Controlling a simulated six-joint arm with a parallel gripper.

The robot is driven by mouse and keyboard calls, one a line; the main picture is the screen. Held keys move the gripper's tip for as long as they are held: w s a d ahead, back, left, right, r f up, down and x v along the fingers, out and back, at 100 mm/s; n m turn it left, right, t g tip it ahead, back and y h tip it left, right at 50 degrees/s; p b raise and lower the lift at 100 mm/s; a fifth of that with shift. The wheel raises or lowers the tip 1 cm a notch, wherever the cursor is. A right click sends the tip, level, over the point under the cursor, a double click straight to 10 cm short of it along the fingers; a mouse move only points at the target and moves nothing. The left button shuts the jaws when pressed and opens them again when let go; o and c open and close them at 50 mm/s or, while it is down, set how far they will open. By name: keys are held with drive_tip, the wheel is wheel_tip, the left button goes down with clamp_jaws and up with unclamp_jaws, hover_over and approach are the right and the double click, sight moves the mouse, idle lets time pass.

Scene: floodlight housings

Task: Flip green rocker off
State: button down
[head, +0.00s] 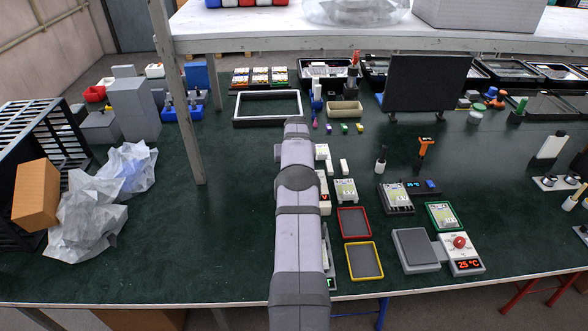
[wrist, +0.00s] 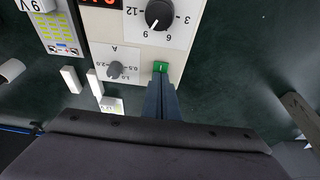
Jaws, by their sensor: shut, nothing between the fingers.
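The green rocker (wrist: 160,67) is a small green switch with a white mark, at the edge of a white panel (wrist: 138,78) in the wrist view. My gripper (wrist: 161,80) is shut and empty, its fingertips right at the rocker. I cannot tell whether they touch it or which way the rocker is tilted. The panel also carries a large black knob (wrist: 158,14) and a smaller grey knob (wrist: 116,70). In the head view my arm hides the rocker and the fingertips.
Two small white blocks (wrist: 71,79) lie beside the panel. In the head view, a red-rimmed tray (head: 354,222) and a yellow-rimmed tray (head: 364,261) stand right of my arm. A shelf post (head: 179,100) rises to its left. The green table between post and arm is mostly clear.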

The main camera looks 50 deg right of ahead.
drive_tip(key=shift+s+a+f, duration=0.3)
drive_tip(key=shift+s+a, duration=0.15)
wheel_tip(320, 180, up, 5)
drive_tip(key=p, duration=0.3)
drive_tip(key=shift+s+a+r, duration=0.1)
drive_tip(key=shift+s+a+r+b, duration=0.15)
drive_tip(key=shift+r+b, duration=0.1)
drive_tip(key=shift+b, duration=0.3)
drive_tip(key=b+v, duration=0.2)
drive_tip(key=v, duration=0.6)
drive_tip(key=shift+r, duration=0.35)
